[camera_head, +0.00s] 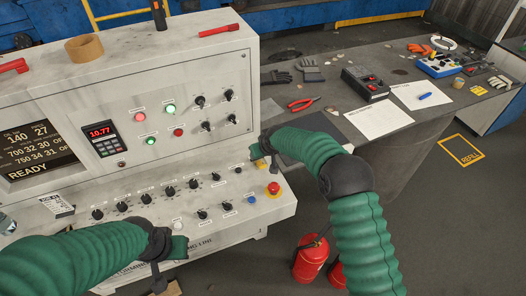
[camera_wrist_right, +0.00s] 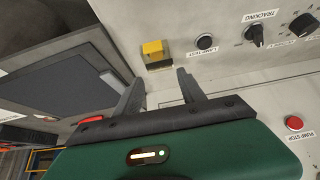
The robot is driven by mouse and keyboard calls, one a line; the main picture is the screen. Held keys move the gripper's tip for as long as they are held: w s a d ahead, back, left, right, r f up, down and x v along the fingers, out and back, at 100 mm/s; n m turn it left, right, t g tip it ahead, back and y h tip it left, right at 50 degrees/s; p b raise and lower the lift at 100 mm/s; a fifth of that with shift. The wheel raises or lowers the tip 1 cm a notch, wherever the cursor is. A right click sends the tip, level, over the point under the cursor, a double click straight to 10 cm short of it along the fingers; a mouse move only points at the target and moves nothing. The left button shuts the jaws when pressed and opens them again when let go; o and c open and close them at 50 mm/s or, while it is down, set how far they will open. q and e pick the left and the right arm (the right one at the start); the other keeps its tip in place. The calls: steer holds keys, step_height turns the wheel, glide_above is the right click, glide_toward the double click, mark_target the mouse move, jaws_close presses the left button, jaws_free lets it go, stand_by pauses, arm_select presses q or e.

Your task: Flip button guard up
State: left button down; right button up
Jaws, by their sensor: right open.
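The yellow button guard (camera_wrist_right: 153,50) sits on the sloped grey control panel in the right wrist view, above a dark strip. In the head view a small yellow part of it (camera_head: 256,152) shows at the panel's right end, partly hidden by my right gripper. My right gripper (camera_wrist_right: 160,75) is open and empty, its two dark fingertips pointing at the guard, short of it and on either side of it in the picture. No contact is visible. My left gripper (camera_head: 158,278) hangs low in front of the console in the head view; its fingers are too unclear to read.
Beside the guard are a black LAMP TEST button (camera_wrist_right: 205,41) and a TRACKING knob (camera_wrist_right: 255,35). A red mushroom button (camera_head: 273,188) is near the panel's right corner. A dark table (camera_head: 345,85) with gloves, pliers and papers stands right. Fire extinguishers (camera_head: 311,255) stand on the floor.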

steer(key=b+v, duration=0.2)
steer(key=v, duration=1.4)
steer(key=shift+s+r, duration=0.1)
steer(key=s+d+f+m+g+h, duration=0.1)
steer(key=s+d+f, duration=0.25)
steer(key=s, duration=0.65)
steer(key=s+d+f+m+g, duration=0.15)
steer(key=s+d, duration=0.35)
steer(key=s, duration=0.5)
steer(key=s+d+f+m+g+h, duration=0.1)
steer(key=s+d+f, duration=0.3)
steer(key=s, duration=0.6)
steer(key=n+t+y+b, duration=0.4)
steer(key=t+b, duration=0.7)
steer(key=b, duration=0.4)
glide_toward(263, 166)
steer(key=shift+m+g, duration=0.25)
steer(key=shift+g, duration=0.1)
steer(key=x, duration=0.9)
steer(key=shift+w+d+r+b, duration=0.15)
steer(key=shift+r+b, duration=0.2)
